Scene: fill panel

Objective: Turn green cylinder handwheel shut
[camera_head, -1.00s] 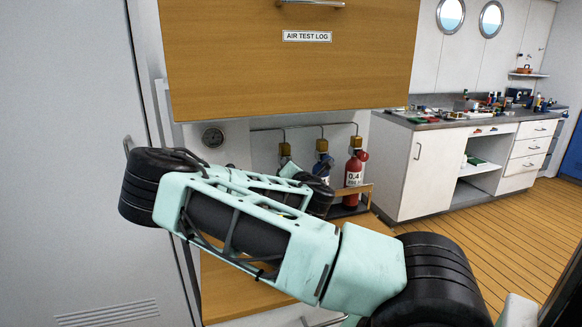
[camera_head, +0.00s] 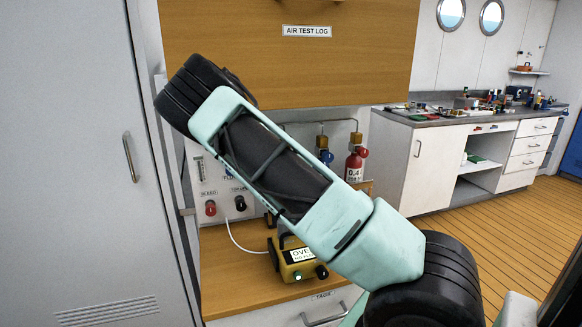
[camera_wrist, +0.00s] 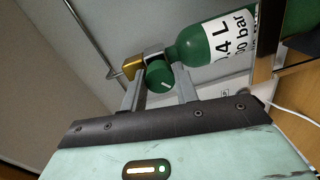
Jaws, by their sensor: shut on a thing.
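In the wrist view, a green cylinder (camera_wrist: 205,48) with a white label lies across the upper part of the picture. A brass valve (camera_wrist: 128,64) sits at its neck, with a round green handwheel (camera_wrist: 160,75) that bears a light mark. My gripper (camera_wrist: 159,82) is shut on the handwheel, with one finger on each side of it. In the head view, my arm hides the green cylinder, its handwheel and my gripper.
A yellow box (camera_head: 297,262) sits on the wooden counter (camera_head: 232,285). The wooden cabinet (camera_head: 340,65) overhangs behind my arm. A grey locker door (camera_head: 70,150) is at left.

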